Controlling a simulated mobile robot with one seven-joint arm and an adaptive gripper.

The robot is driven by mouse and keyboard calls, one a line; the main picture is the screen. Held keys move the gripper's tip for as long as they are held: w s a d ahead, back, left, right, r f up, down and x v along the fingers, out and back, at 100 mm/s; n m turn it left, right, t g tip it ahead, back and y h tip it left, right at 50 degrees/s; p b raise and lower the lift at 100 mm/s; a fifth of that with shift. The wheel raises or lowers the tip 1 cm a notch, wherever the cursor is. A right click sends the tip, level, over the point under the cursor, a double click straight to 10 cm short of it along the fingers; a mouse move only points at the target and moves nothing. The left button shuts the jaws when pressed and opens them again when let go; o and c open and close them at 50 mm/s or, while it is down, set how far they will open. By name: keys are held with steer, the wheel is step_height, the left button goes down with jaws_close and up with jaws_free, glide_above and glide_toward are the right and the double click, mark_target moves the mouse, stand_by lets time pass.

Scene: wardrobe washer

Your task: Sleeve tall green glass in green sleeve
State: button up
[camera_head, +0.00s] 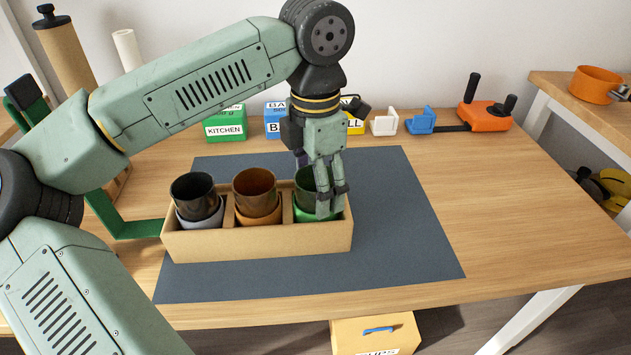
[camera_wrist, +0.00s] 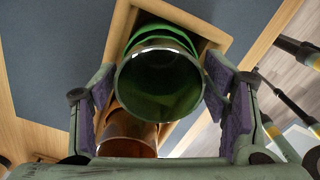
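The tall green glass (camera_head: 303,182) stands upright in the green sleeve (camera_head: 303,215), in the right compartment of a tan divided box (camera_head: 255,245). In the wrist view the glass (camera_wrist: 160,88) shows mouth-on, with the sleeve's green rim (camera_wrist: 158,33) around it. My gripper (camera_head: 328,198) is low over the glass and partly hides it in the head view. In the wrist view its purple-padded fingers (camera_wrist: 160,78) are spread on either side of the glass, with narrow gaps visible.
A dark glass (camera_head: 193,188) in a grey sleeve and an amber glass (camera_head: 254,186) in an orange sleeve fill the other compartments. The box stands on a dark mat (camera_head: 410,235). A green bracket (camera_head: 130,228) is at its left. Labelled boxes stand behind. The mat's right side is clear.

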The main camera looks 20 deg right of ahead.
steer(key=shift+o, duration=0.4)
step_height(320, 180, up, 12)
stand_by(0.4)
stand_by(0.4)
